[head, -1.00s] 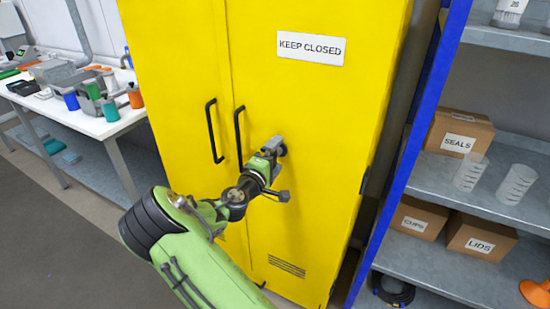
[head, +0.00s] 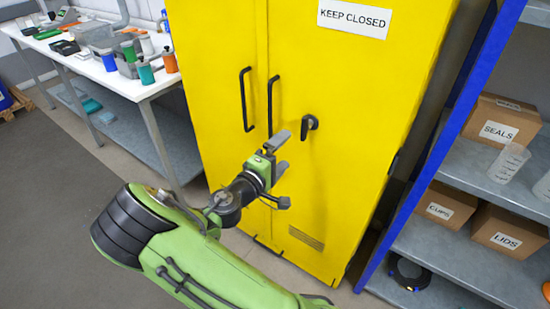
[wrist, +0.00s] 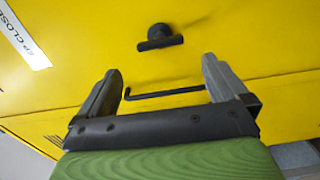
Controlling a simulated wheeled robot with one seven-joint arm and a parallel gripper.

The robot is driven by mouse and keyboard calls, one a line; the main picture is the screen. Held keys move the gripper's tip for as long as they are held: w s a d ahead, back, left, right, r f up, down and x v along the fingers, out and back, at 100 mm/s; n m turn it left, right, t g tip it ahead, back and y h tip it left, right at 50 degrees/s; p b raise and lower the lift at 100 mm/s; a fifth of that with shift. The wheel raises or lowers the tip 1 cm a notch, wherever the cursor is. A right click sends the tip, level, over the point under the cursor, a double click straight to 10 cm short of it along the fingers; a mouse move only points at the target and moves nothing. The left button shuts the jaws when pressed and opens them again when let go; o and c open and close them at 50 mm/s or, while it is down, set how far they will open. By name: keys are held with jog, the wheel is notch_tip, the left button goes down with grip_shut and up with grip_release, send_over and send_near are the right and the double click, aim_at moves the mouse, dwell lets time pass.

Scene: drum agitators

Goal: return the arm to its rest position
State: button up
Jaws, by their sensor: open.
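My green arm reaches toward the yellow cabinet in the head view. My gripper (head: 279,152) is open and empty in front of the cabinet's right door, below and left of the black turn handle. In the wrist view its two grey fingers (wrist: 160,80) stand apart with nothing between them. The yellow cabinet (head: 350,100) has its doors shut. The black turn handle (head: 309,127) also shows beyond the fingers in the wrist view (wrist: 160,38), apart from them.
Two black bar handles (head: 247,98) are on the cabinet doors. A blue-edged shelf rack (head: 430,140) with boxes stands close on the right. A white workbench (head: 110,72) with bottles is at the left. Grey floor is clear at lower left.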

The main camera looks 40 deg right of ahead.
jog(key=v, duration=0.3)
jog(key=shift+s+a, duration=0.1)
dwell(0.3)
jog(key=s+a+m+g+y+p, duration=0.2)
jog(key=s+m+g+y+p, duration=0.3)
jog(key=s+y, duration=0.45)
jog(key=s+a+r+n+t+y+p, duration=0.1)
jog(key=s+a+r+t+y+p, duration=0.1)
jog(key=s+a+r+t+y, duration=0.2)
jog(key=s+a+r+y, duration=0.3)
jog(key=s+a+r, duration=0.4)
jog(key=a, duration=0.3)
jog(key=shift+r, duration=0.75)
jog(key=shift+a+y, duration=0.15)
jog(key=shift+y, duration=0.1)
